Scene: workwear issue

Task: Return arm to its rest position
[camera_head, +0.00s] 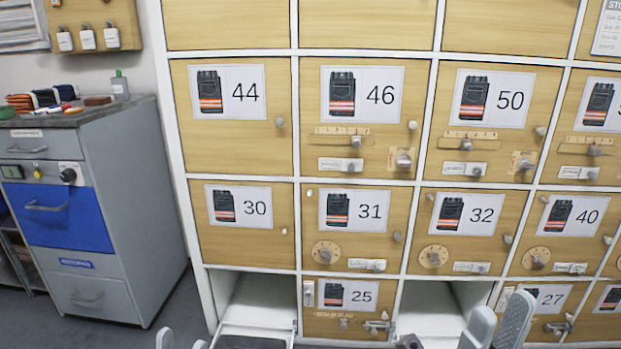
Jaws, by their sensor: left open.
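My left gripper (183,341) shows only as two grey fingertips at the bottom edge, left of the open lower compartment. They stand apart with nothing between them. My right gripper (500,320) shows as two pale grey fingers at the bottom right, in front of the locker front and near the door marked 27 (550,297). No held object shows in it. The rest of both grippers and both arms lies outside the picture.
A wooden locker wall (360,165) with numbered doors fills the middle and right. Two lower compartments are open, one left (258,298) and one right (428,305) of door 25 (347,294). A grey cabinet (140,190) with a blue drawer (50,215) stands left.

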